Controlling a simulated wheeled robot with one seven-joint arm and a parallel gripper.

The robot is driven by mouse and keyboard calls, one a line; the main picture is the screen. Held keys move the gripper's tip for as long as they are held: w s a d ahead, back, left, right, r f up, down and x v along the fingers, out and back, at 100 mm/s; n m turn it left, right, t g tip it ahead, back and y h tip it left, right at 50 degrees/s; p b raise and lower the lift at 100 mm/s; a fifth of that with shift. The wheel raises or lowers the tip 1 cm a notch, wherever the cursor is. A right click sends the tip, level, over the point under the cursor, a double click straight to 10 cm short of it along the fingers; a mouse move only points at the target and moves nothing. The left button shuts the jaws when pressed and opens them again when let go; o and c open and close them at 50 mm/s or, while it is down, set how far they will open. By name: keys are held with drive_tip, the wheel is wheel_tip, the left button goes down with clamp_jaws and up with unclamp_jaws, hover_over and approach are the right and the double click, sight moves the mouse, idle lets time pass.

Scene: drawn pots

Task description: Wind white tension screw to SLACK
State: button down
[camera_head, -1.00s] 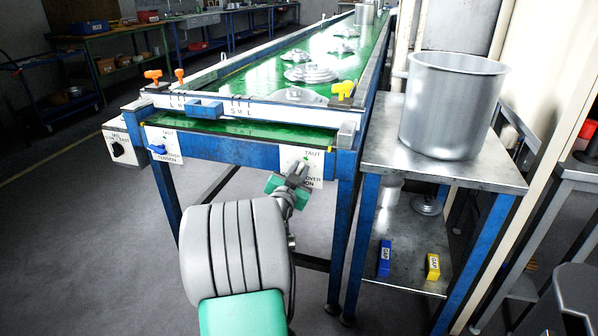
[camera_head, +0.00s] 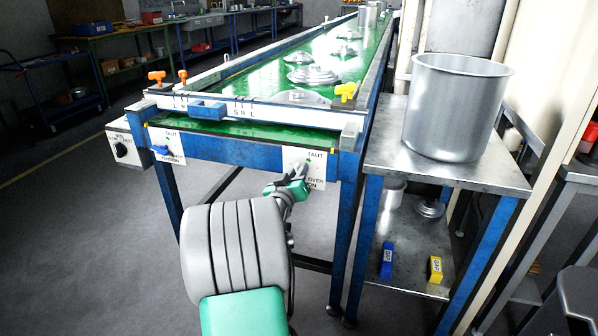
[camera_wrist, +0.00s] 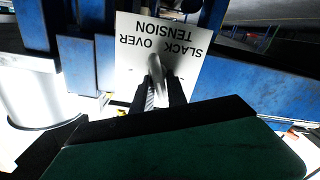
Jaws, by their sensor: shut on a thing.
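The white tension screw (camera_wrist: 156,72) is a pale, narrow handle in front of a white label plate (camera_wrist: 133,54), which reads SLACK, OVER and TENSION upside down in the wrist view. In the head view my gripper (camera_head: 300,178) covers the screw and part of the lettering, so the screw's exact setting cannot be told.
A second plate with a blue screw (camera_head: 160,150) is on the left of the frame. Orange screws (camera_head: 157,77) and a yellow one (camera_head: 345,91) stand on top. A steel table with a big pot (camera_head: 455,110) stands close on the right. The floor at left is clear.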

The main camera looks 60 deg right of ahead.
drive_tip(key=n, duration=0.2)
drive_tip(key=n+p, duration=0.1)
drive_tip(key=n, duration=0.1)
drive_tip(key=shift+w+n, duration=0.2)
drive_tip(key=shift+n, duration=0.1)
drive_tip(key=shift+w+f+n+p, duration=0.1)
drive_tip(key=shift+n+p, duration=0.5)
drive_tip(key=shift+n, duration=0.55)
drive_tip(key=shift+w+f+n+p, duration=0.1)
drive_tip(key=shift+n+p, duration=0.5)
drive_tip(key=shift+n, duration=0.55)
drive_tip(key=shift+s, duration=0.1)
drive_tip(key=c, duration=1.5)
unclamp_jaws()
drive_tip(key=shift+d+f, duration=0.1)
drive_tip(key=shift+d, duration=0.05)
drive_tip(key=shift+c, duration=0.2)
drive_tip(key=shift+o, duration=0.5)
drive_tip(key=shift+a+f, duration=0.1)
drive_tip(key=shift+a, duration=0.1)
drive_tip(key=s+a, duration=0.1)
drive_tip(key=a, duration=0.6)
drive_tip(key=shift+a, duration=0.25)
